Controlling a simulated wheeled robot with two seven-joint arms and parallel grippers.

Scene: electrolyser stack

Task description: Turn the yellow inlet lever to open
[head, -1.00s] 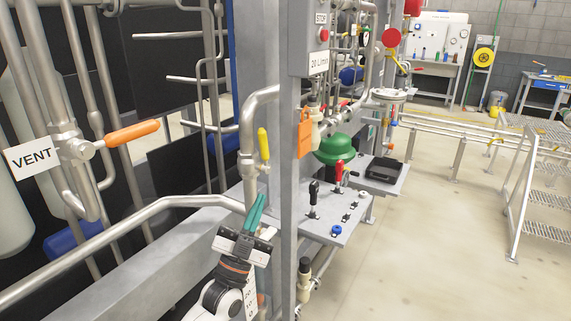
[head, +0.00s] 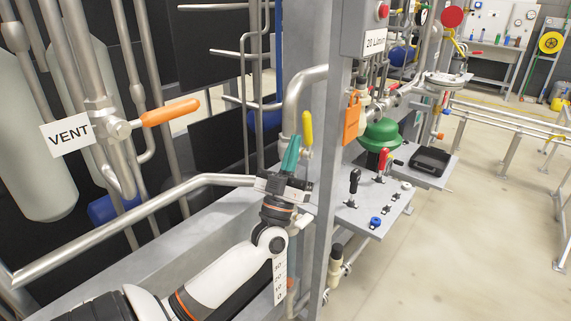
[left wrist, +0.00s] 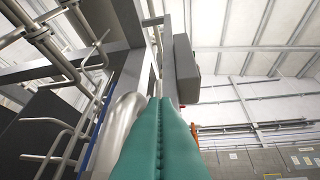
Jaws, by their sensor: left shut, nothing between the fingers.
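The yellow inlet lever (head: 307,130) points upward on the steel pipe near the middle of the head view. My left gripper (head: 294,139) has its teal fingers shut and empty, pointing up. In the head view they show just left of the lever and close to it. I cannot tell whether they touch it. In the left wrist view the teal fingers (left wrist: 164,104) lie together, and the lever does not show there. The lever's lower end and valve body are partly hidden near the fingers. My right gripper is not in view.
An orange VENT lever (head: 168,112) with a white VENT sign (head: 66,134) is at left. A grey upright post (head: 330,160) stands right of the yellow lever, with an orange tag (head: 352,118). A small panel (head: 362,218) with knobs lies beyond. Open floor is at right.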

